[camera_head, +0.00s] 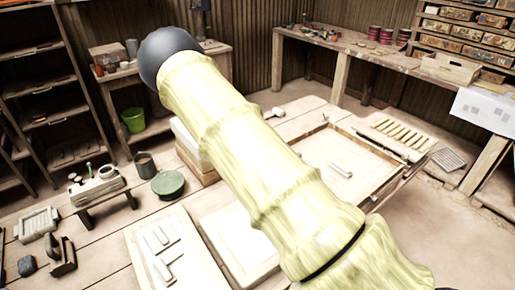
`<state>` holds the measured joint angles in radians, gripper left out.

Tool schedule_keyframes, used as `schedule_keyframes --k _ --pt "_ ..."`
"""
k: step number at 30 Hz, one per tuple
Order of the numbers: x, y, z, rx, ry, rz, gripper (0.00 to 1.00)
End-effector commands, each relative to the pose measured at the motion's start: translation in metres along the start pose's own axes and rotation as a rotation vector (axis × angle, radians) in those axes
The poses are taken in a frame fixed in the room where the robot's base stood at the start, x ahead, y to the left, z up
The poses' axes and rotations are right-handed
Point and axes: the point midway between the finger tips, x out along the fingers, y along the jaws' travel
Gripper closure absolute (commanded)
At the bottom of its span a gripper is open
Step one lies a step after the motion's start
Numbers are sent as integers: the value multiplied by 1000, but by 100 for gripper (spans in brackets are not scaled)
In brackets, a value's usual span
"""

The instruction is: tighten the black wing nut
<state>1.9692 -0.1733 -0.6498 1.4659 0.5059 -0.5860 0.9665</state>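I cannot make out a black wing nut in the head view. My pale yellow arm crosses the middle of the picture, from the lower right up to a dark round end at the upper left, and hides much of the work area behind it. My gripper does not show. A shallow wooden frame (394,188) lies right of the arm, with a small pale block (341,169) inside and a dark bar (381,143) along its far right side. I cannot tell whether this is part of the press.
A pale board (187,276) with several small blocks lies at the lower left. A green round tin (168,184) and a dark mug (145,164) stand left of the arm. A green bucket (134,120) is further back. Shelves (42,90) and a rear bench (345,44) line the walls.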

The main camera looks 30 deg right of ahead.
Motion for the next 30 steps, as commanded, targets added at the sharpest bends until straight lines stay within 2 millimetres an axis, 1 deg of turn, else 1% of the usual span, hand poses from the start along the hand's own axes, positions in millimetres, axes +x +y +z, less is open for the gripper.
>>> schedule_keyframes --k 1,13,14,15,17,26,30 --pt "-2 -2 -3 5 5 -4 100" --pt "-2 -2 -4 11 4 -2 100" --pt "-2 -2 -4 11 5 -2 82" --pt "-2 -2 -4 11 4 -2 74" --pt "-2 -2 -3 10 4 -1 64" --pt "-1 -1 -1 8 1 2 62" --pt "-8 -1 -1 9 1 1 62"
